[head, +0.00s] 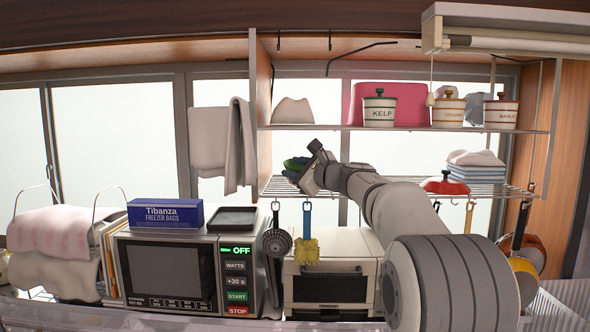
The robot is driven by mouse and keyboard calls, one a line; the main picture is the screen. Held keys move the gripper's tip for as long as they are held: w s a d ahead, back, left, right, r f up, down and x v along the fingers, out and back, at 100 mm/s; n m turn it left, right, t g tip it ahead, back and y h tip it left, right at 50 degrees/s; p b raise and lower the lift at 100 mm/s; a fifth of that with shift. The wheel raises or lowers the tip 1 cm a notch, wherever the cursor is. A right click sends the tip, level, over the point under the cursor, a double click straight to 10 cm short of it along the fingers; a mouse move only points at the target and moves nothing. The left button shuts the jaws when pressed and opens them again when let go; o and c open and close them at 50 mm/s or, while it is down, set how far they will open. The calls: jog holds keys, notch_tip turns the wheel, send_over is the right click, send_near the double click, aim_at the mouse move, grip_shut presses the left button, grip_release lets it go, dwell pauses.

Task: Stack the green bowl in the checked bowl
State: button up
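A small dark green shape (296,163), which looks like the green bowl, shows at the left end of the wire shelf (272,187). Something bluish shows just below it; I cannot tell what it is. My gripper (306,172) is right beside the green shape and overlaps its right side in the head view. The fingers are too small and turned to show whether they are open or shut, or whether they touch the bowl. I cannot make out the checked bowl.
A red-lidded item (445,185) and folded cloths (475,167) sit farther right on the shelf. The upper shelf (400,129) with canisters is above my arm. Below are a microwave (166,268), a white toaster oven (331,285), and hanging utensils, including a yellow brush (306,250).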

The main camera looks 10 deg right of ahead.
jog(key=shift+s, duration=0.1)
jog(key=b+v, duration=0.3)
jog(key=v, duration=0.4)
jog(key=shift+s+d+b, duration=0.2)
jog(key=shift+s+b, duration=0.05)
jog(key=shift+b, duration=0.1)
